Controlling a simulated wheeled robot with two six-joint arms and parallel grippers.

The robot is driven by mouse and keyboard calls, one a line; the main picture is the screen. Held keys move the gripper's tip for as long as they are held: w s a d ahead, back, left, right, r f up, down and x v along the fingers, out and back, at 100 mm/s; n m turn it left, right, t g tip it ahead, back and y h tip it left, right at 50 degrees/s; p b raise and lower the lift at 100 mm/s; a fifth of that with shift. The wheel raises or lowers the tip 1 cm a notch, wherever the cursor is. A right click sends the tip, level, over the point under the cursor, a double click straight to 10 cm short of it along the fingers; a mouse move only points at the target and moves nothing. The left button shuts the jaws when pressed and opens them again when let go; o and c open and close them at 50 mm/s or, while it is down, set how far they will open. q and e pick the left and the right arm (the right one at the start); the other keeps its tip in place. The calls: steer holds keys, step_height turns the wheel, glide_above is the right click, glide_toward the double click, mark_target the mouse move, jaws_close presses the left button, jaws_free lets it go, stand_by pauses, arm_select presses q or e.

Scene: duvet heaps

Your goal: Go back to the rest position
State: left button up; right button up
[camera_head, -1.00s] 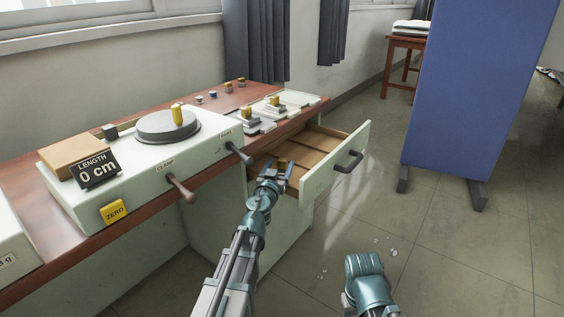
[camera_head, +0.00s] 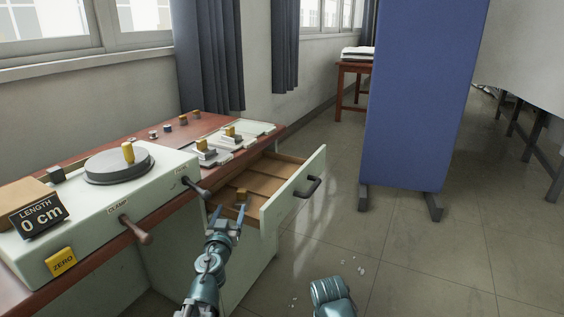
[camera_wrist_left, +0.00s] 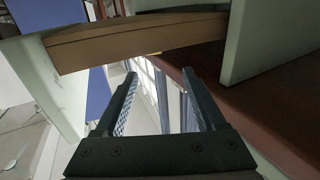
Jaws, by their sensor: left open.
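My left gripper (camera_head: 227,212) is open, with its two fingers apart at the near side of the open drawer (camera_head: 290,207). My right gripper (camera_head: 333,297) shows only in part at the bottom of the head view, away from the desk over the floor. Its jaws cannot be made out.
The desk (camera_head: 75,272) carries a pale machine with a clamp lever (camera_head: 136,230) and another lever (camera_head: 195,187) jutting out near my left arm. A blue screen (camera_head: 415,100) stands at the right. The floor (camera_head: 400,255) between is mostly clear.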

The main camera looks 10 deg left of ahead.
arm_select(q)
steer(key=s+a+f+n+g+y, duration=0.4)
steer(key=s+a+f+g+y, duration=0.15)
steer(key=a+f+g, duration=0.35)
steer(key=s+d+f+g+h, duration=0.2)
steer(key=s+d+f+g, duration=0.15)
steer(key=d+f, duration=0.35)
steer(key=s+d+f+m+g+h, duration=0.4)
steer(key=s+d+f+h, duration=0.15)
steer(key=s+d, duration=0.3)
steer(key=s+d+r+m+g+y+p, duration=0.1)
steer(key=s+d+m, duration=0.25)
steer(key=d, duration=0.25)
steer(key=s+d+r+m+g+y+p, duration=0.1)
steer(key=s+d+r+m+p, duration=0.1)
steer(key=s+d, duration=0.3)
step_height(320, 180, up, 37)
steer(key=w+p, duration=0.1)
steer(key=p, duration=3.6)
steer(key=shift+d+n+p, duration=0.3)
steer(key=shift+d+n, duration=0.05)
steer(key=shift+d, duration=0.1)
